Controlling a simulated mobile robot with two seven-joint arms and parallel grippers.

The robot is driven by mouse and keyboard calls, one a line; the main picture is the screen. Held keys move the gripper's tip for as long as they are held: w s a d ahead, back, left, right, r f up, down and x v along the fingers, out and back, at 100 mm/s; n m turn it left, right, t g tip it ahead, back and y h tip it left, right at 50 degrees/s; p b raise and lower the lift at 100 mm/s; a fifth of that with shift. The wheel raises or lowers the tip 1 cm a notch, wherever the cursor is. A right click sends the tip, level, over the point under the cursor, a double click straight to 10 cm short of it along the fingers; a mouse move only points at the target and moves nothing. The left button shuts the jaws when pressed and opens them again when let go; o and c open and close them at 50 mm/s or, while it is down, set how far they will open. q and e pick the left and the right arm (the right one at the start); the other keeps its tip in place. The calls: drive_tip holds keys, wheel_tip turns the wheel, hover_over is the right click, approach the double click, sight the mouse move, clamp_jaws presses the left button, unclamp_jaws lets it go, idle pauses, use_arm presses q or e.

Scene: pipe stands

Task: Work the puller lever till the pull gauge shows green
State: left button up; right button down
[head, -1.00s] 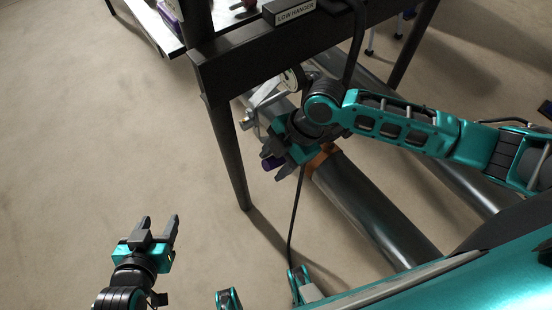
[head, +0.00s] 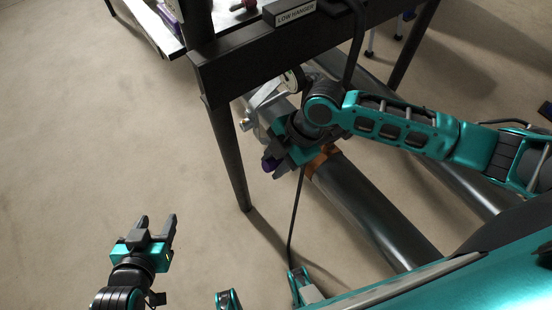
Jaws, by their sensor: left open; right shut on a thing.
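The rest of the lever is hidden behind the gripper and wrist. The silver metal puller (head: 258,106) is partly visible beside the pipe, behind my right wrist. The round pull gauge (head: 291,80) shows only its pale edge beside my arm, so its reading cannot be told. My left gripper (head: 156,222) is open and empty above the floor at the lower left, well apart from the puller.
A dark stand with a beam labelled LOW HANGER (head: 294,13) rises over the puller. Its leg (head: 230,155) stands just left of the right gripper. A large grey pipe (head: 365,205) with a copper-coloured band (head: 322,158) runs toward me. A black cable (head: 294,215) hangs nearby. The left floor is clear.

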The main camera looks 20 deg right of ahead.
use_arm(q)
drive_tip(key=shift+s+a+p, duration=0.15)
drive_tip(key=shift+s+p, duration=0.1)
drive_tip(key=shift+p, duration=0.05)
use_arm(e)
wheel_tip(320, 180, down, 12)
drive_tip(key=a+t+h, duration=0.1)
drive_tip(key=h, duration=0.4)
drive_tip(key=shift+s+r+n+t, duration=0.15)
drive_tip(key=shift+s+n+t, duration=0.15)
drive_tip(key=shift+t, duration=0.1)
drive_tip(key=c, duration=0.9)
unclamp_jaws()
drive_tip(key=shift+a, duration=0.1)
use_arm(q)
drive_tip(key=shift+w, duration=0.1)
drive_tip(key=shift+w+r, duration=0.1)
drive_tip(key=shift+r, duration=0.1)
use_arm(e)
drive_tip(key=shift+r, duration=0.15)
